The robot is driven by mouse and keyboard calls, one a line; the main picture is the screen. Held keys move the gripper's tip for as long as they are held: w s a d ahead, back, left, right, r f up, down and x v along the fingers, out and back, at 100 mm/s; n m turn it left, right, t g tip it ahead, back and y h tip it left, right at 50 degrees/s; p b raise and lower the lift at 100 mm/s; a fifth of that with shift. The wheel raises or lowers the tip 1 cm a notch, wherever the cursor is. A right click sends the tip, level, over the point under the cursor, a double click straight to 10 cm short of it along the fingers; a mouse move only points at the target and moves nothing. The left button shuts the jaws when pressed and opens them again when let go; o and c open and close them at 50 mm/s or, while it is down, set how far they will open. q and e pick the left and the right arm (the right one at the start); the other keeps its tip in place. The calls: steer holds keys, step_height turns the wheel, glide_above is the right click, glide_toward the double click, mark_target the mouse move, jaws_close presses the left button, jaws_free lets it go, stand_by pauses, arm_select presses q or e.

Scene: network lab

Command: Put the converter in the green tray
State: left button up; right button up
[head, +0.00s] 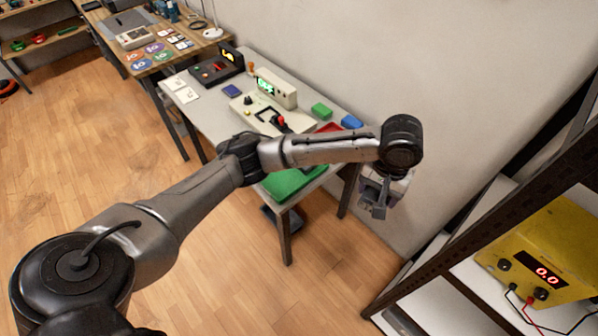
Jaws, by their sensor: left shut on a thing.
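The green tray (298,181) lies flat at the near right end of the light grey table, partly hidden behind my left arm. My left gripper (376,203) points down past the table's right end, to the right of the tray and apart from it. It is shut on a small grey thing (380,209), mostly hidden by the fingers. I cannot tell from its shape whether this is the converter, and I make out no converter elsewhere. My right gripper is not in view.
A beige device (277,92) with a green display stands on the table, near a green block (321,110), a blue block (351,121) and a red tray (329,128). A dark rack with a yellow power supply (548,255) stands at right. The wall is close behind.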

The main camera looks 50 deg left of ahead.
arm_select(q)
steer(key=s+a+f+n+p, duration=0.5)
steer(key=s+a+f+n, duration=0.15)
steer(key=a, duration=0.45)
steer(key=s+a+f+n+p, duration=0.5)
steer(key=a+f+n, duration=0.3)
steer(key=a, duration=0.3)
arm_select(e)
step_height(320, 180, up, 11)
arm_select(q)
steer(key=b, duration=0.4)
glide_above(280, 182)
steer(key=f, duration=0.7)
steer(key=shift+s+d, duration=0.2)
steer(key=shift+d, duration=0.05)
steer(key=shift+w+a+f, duration=0.2)
steer(key=shift+a, duration=0.2)
step_height(280, 182, down, 4)
steer(key=shift+r+b, duration=0.2)
steer(key=shift+b, duration=0.3)
steer(key=shift+f, duration=0.1)
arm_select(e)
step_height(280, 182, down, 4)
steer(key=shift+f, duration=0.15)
arm_select(q)
steer(key=shift+f, duration=0.15)
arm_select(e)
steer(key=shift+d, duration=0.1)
